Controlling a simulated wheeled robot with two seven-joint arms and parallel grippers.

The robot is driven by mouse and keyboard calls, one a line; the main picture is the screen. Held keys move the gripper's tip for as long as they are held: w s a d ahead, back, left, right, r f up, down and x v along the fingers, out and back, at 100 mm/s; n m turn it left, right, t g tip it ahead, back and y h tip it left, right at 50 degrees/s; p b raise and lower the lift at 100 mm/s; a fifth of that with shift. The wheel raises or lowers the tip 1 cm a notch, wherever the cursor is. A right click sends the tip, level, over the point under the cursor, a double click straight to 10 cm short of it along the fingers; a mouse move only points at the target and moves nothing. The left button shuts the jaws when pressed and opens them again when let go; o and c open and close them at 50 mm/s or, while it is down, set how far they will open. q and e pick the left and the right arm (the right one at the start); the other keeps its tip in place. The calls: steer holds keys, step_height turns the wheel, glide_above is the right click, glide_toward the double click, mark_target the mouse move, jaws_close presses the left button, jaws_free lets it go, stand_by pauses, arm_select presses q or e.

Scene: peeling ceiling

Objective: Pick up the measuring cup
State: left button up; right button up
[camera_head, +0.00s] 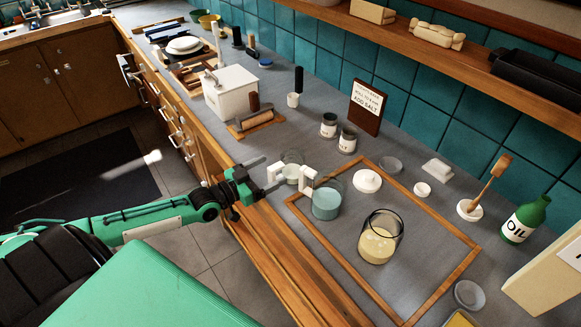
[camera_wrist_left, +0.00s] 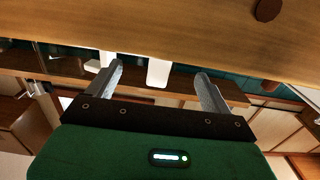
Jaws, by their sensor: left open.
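I cannot tell which is the measuring cup. My left gripper (camera_head: 291,178) reaches in from the left at the counter's front edge. My right gripper is not in view.
A wooden frame (camera_head: 447,279) lies around the two larger vessels. A wooden shelf (camera_head: 400,36) runs along the tiled wall.

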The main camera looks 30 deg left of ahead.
mark_target(286, 171)
arm_select(q)
steer(key=shift+p+x, duration=0.65)
steer(key=shift+x, duration=1.55)
steer(key=shift+d, duration=0.1)
steer(key=shift+s, duration=0.1)
steer(key=c, duration=1.8)
